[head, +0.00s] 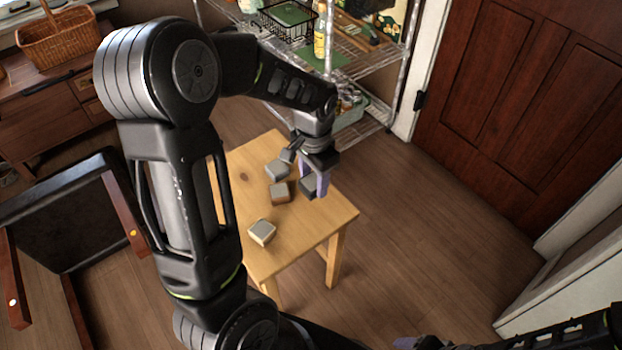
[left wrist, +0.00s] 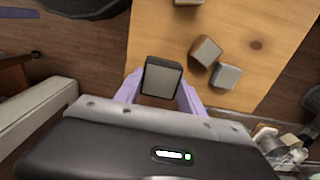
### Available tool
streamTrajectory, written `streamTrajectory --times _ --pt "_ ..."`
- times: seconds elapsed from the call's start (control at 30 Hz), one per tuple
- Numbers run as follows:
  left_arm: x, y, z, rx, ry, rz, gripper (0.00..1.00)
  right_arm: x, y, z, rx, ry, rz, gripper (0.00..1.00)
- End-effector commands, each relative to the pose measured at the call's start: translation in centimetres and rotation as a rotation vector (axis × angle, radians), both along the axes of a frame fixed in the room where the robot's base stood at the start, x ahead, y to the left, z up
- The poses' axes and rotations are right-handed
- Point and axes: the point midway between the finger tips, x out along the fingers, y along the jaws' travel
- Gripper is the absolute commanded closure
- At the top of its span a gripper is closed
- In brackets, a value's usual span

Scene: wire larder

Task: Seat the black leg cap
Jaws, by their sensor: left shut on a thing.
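The black leg cap (head: 308,187) is a small dark block between the fingers of my left gripper (head: 315,184). In the left wrist view the cap (left wrist: 162,79) shows a grey face with a black rim, between the lavender fingers. My left gripper is shut on it, over the right edge of the wooden table (head: 318,216).
A brown cap (head: 282,193), a grey cap (head: 277,170) and a cream cap (head: 262,232) lie on the table. A wire shelf (head: 376,73) with goods stands behind. A dark chair (head: 60,216) is at left, a wooden door (head: 540,120) at right. Floor right of the table is clear.

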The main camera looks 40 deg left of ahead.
Motion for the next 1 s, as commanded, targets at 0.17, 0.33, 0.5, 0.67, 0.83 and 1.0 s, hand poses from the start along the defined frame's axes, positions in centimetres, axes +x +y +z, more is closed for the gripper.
streamTrajectory --times 0.17,0.33,0.5,0.67,0.83,1.0 --pt "1.7 -0.6 1.2 0.005 -0.004 0.023 0.91 0.0 0.0 0.0 0.0 0.0 0.0 0.32" --pt "5.8 -3.1 4.7 0.015 -0.007 0.097 0.91 0.0 0.0 0.0 0.0 0.0 0.0 0.32" --pt "9.9 -7.5 9.8 0.012 -0.008 0.197 0.91 0.0 0.0 0.0 0.0 0.0 0.0 0.32" --pt "11.7 -11.0 13.4 0.004 -0.003 0.265 0.91 0.0 0.0 0.0 0.0 0.0 0.0 0.32" --pt "12.1 -12.3 14.8 0.0 0.0 0.293 0.91 0.0 0.0 0.0 0.0 0.0 0.0 0.32" --pt "12.1 -12.3 14.8 -0.001 0.0 0.293 0.91 0.0 0.0 0.0 0.0 0.0 0.0 0.32"
